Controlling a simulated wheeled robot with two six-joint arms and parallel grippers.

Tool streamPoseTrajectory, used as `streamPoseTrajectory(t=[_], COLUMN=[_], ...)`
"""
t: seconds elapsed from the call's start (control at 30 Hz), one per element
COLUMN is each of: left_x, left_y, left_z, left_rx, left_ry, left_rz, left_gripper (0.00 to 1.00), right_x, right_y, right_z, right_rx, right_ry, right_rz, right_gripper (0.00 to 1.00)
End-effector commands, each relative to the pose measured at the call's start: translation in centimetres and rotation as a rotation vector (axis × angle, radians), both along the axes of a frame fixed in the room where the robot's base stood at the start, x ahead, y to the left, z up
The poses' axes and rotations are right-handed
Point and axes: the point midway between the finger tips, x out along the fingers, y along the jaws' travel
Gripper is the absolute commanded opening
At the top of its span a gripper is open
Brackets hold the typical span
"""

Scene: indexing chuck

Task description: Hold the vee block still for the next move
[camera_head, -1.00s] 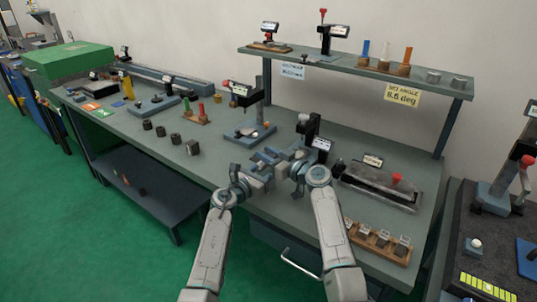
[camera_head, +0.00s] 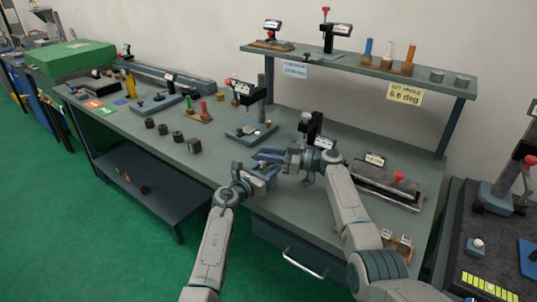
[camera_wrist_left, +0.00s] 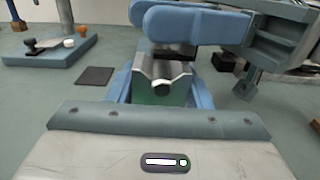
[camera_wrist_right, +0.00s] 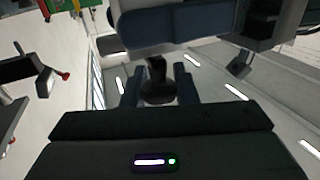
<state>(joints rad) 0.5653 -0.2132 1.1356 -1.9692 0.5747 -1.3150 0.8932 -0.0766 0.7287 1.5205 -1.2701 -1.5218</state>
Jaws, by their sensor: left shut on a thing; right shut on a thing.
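The vee block (camera_wrist_left: 160,92) shows in the left wrist view as a dark green block with a notch on top and a pale curved edge. My left gripper (camera_head: 268,172) is shut on it, with a blue finger on each side, above the bench front. My right gripper (camera_head: 268,155) comes in from the right, just beyond the left one. Its blue fingers (camera_wrist_left: 195,22) hang above the block in the left wrist view. It is shut on a small dark part (camera_wrist_right: 157,80) with a rounded end. Whether that part touches the block is hidden.
A long fixture with a red knob (camera_head: 398,177) lies to the right.

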Motion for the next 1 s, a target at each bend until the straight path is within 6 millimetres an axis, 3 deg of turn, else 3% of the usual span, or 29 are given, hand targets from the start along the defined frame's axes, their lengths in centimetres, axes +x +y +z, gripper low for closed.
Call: streamPoseTrajectory(t=[0.3, 0.33, 0.43, 0.77, 1.0], left_x=[-0.1, -0.1, 0.0, 0.0, 0.0], left_y=[-0.1, -0.1, -0.1, 0.0, 0.0], left_z=[-0.3, -0.3, -0.3, -0.3, -0.3], left_rx=[0.0, 0.0, 0.0, 0.0, 0.001], left_ry=[0.005, 0.005, 0.005, 0.005, 0.004], left_rz=[-0.001, -0.001, -0.001, 0.0, 0.0], left_gripper=[0.18, 0.18, 0.18, 0.18, 0.18], right_x=[-0.2, -0.2, -0.2, -0.1, -1.1], right_y=[0.2, 0.2, 0.2, -0.3, -4.2], right_z=[-0.3, -0.3, -0.2, -0.1, -0.2], right_rx=[0.001, 0.001, 0.001, 0.0, -0.003], right_ry=[0.005, 0.005, 0.004, 0.002, 0.001], right_rz=[0.006, 0.006, 0.005, 0.002, -0.001], right_gripper=[0.03, 0.3, 0.47, 0.47, 0.47])
